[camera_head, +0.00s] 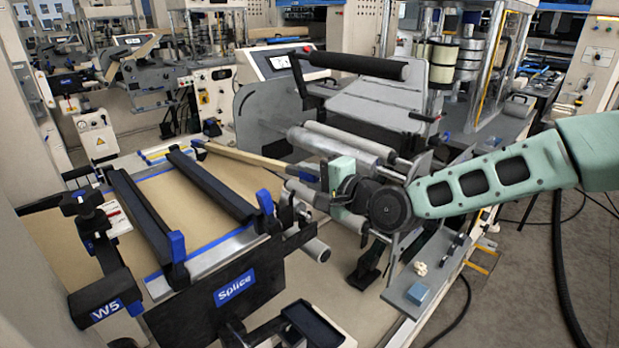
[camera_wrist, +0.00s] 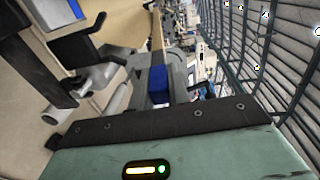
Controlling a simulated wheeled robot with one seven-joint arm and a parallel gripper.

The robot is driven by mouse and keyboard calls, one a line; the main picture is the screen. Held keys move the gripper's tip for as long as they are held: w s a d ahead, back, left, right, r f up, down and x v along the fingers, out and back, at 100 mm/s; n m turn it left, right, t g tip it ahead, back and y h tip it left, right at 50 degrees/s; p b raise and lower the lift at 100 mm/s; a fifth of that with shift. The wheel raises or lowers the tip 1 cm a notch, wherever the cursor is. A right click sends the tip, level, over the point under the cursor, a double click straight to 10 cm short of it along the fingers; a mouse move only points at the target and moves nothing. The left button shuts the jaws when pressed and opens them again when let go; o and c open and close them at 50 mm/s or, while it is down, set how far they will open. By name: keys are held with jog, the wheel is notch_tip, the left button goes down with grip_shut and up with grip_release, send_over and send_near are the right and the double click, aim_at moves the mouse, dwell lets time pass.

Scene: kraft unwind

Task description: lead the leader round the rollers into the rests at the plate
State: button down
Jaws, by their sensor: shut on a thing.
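The leader is a long pale wooden bar (camera_head: 245,157) with blue ends, held roughly level behind the plate. My gripper (camera_head: 322,177) is shut on its near blue end; the wrist view shows this blue end (camera_wrist: 158,84) between the fingers and the bar (camera_wrist: 156,35) running away. The brown plate (camera_head: 200,207), edged with blue tape, lies left of my gripper, under two black bars. Pale rollers (camera_head: 330,146) stand just behind my gripper, and a lower roller (camera_head: 318,249) sits below it. I cannot tell the rests apart from the dark brackets at the plate's edge.
A black bar with a blue end (camera_head: 225,190) and another (camera_head: 145,220) cross the plate. The Splice panel (camera_head: 235,288) fronts it. Machine side plates crowd my gripper. Dark railings (camera_wrist: 265,70) show in the wrist view.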

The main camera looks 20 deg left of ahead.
jog(key=shift+w+d+f+m+t+y+b, duration=0.1)
jog(key=shift+f+m+t+y+b, duration=0.55)
jog(key=shift+b, duration=1.45)
jog(key=shift+f+t+h, duration=0.15)
jog(key=shift+t+h, duration=0.1)
jog(key=w+d+f+b, duration=0.1)
jog(key=w+d+b, duration=0.1)
jog(key=w, duration=0.3)
jog(key=shift+w+d+f+b, duration=0.2)
jog(key=shift+w+b, duration=0.1)
jog(key=shift+b, duration=0.35)
jog(key=shift+s, duration=0.1)
jog(key=shift+s+a+f+t+b, duration=0.1)
jog(key=shift+s+t+b, duration=0.15)
jog(key=shift+t+b, duration=0.05)
